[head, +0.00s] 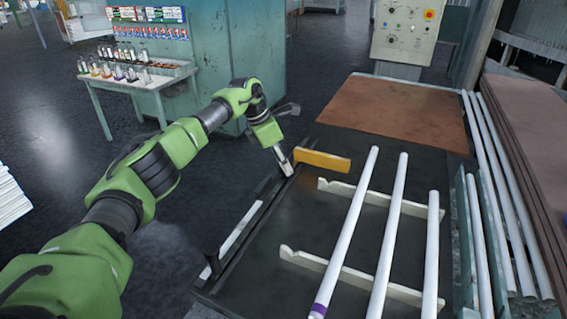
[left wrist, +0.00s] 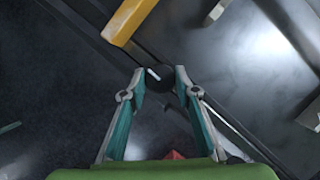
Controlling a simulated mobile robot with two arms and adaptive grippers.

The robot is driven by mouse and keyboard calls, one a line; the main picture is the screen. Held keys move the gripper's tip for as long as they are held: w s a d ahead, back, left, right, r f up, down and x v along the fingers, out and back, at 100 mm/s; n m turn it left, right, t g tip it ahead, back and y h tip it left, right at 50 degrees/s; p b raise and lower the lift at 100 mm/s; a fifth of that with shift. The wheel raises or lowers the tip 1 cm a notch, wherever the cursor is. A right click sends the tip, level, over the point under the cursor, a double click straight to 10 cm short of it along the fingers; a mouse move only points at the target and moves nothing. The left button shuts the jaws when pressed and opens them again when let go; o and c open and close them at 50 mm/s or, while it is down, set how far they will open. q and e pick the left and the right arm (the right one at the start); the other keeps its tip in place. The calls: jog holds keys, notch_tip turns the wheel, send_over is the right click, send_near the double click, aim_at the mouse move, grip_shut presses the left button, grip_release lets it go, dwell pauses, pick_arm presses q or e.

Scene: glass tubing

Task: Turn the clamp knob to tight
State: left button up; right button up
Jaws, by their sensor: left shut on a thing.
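The clamp knob (left wrist: 157,78) is a dark round knob with a pale pointer line, seen in the left wrist view between my left fingertips. My left gripper (left wrist: 159,80) is shut on it, one finger on each side. In the head view my left gripper (head: 287,170) reaches down to the left edge of the dark table, and the knob is hidden by the fingers there. A yellow bar (head: 322,160) lies just right of the gripper; it also shows at the top of the left wrist view (left wrist: 128,20). My right gripper is not in view.
Several white tubes (head: 391,240) lie across two pale notched rails (head: 355,280) on the dark table. A brown sheet (head: 395,110) covers the table's far end. A control box (head: 408,32) stands behind.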

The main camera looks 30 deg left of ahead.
pick_arm(q)
jog(key=shift+r, duration=0.1)
jog(key=o, duration=1.1)
jog(key=v, duration=1.2)
